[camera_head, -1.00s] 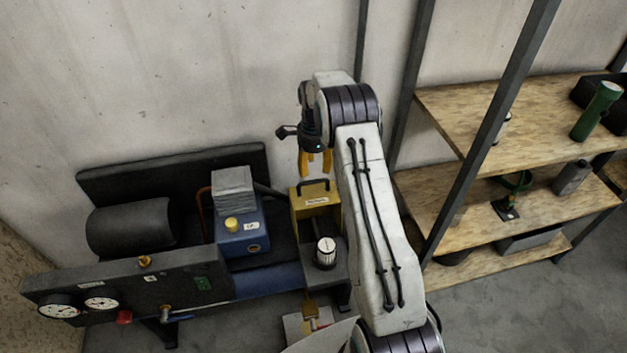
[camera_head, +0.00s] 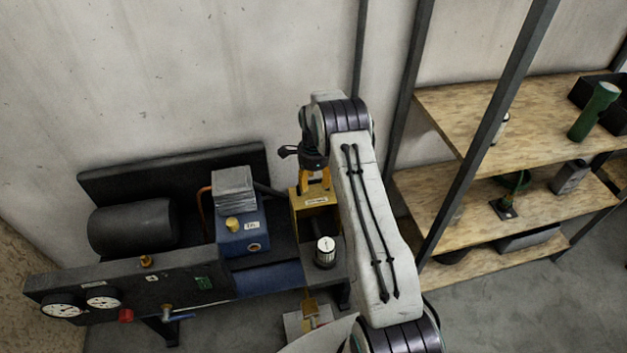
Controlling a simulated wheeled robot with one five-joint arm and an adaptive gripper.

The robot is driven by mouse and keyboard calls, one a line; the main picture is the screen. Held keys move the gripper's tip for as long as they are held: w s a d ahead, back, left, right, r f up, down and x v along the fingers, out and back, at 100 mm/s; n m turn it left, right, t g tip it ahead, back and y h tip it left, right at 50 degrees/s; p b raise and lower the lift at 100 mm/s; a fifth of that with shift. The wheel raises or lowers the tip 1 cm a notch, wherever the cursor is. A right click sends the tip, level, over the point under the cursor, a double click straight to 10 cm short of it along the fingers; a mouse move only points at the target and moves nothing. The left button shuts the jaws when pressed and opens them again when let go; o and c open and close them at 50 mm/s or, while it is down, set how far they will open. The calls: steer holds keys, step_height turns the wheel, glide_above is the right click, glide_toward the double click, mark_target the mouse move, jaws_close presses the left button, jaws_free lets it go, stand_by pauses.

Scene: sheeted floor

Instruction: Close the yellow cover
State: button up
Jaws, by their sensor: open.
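The yellow cover (camera_head: 317,201) stands at the right end of the dark machine, behind the black knob with a white top. It looks raised, with a dark opening below its labelled front edge. My gripper (camera_head: 314,183) points down with its yellow fingers at the top of the cover, where the black handle is. The fingers are open. The handle is largely hidden by them, and I cannot tell whether they touch it.
The machine (camera_head: 190,275) carries a blue unit (camera_head: 241,232), a black cylinder (camera_head: 131,229) and gauges. A wooden shelf rack (camera_head: 465,125) with a dark upright stands close to the right of my arm. A wall is behind.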

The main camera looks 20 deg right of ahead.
steer(key=c, duration=0.9)
jaws_close()
steer(key=shift+s, duration=0.1)
